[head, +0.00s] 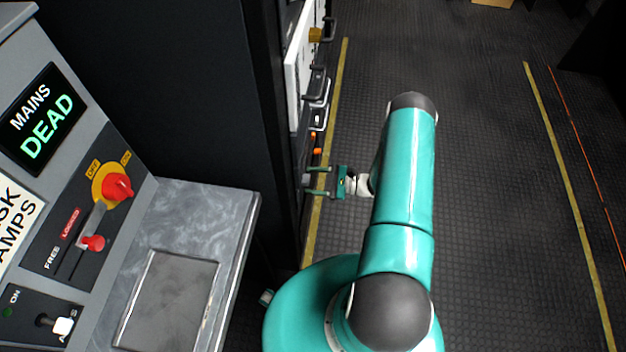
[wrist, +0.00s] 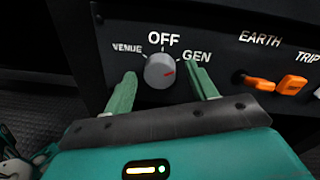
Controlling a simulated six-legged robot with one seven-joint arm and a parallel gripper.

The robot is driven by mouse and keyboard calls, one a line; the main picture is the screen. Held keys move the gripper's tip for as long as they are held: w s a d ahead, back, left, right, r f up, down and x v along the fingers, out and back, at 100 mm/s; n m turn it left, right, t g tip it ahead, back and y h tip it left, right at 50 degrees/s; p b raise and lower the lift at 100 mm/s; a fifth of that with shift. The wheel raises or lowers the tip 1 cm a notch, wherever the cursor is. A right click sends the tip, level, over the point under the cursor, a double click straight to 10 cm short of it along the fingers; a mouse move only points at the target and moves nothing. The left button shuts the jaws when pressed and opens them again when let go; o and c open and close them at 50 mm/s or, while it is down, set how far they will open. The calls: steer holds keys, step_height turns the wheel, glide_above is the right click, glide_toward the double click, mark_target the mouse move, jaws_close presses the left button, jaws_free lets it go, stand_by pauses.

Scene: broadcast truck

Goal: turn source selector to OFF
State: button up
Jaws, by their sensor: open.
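The source selector is a round grey knob (wrist: 157,72) on a dark panel in the wrist view, with VENUE, OFF and GEN printed around it. Its red pointer mark lies on the right side, toward GEN. My gripper (wrist: 162,88) is open, with one green finger to the left of the knob and one to the right. I cannot tell whether either finger touches it. In the head view my gripper (head: 317,182) reaches left to the rack front.
Right of the selector are an orange EARTH handle (wrist: 259,82) and an orange TRIP part (wrist: 292,84). In the head view, a desk console with a MAINS DEAD display (head: 42,118) and a red-and-yellow rotary switch (head: 117,187) stands left. The aisle floor (head: 490,180) is clear.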

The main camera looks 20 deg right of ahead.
steer(key=shift+w+a, duration=0.15)
steer(key=shift+c, duration=0.5)
steer(key=c, duration=0.9)
steer(key=n, duration=1.1)
steer(key=shift+h, duration=0.4)
steer(key=shift+n, duration=0.3)
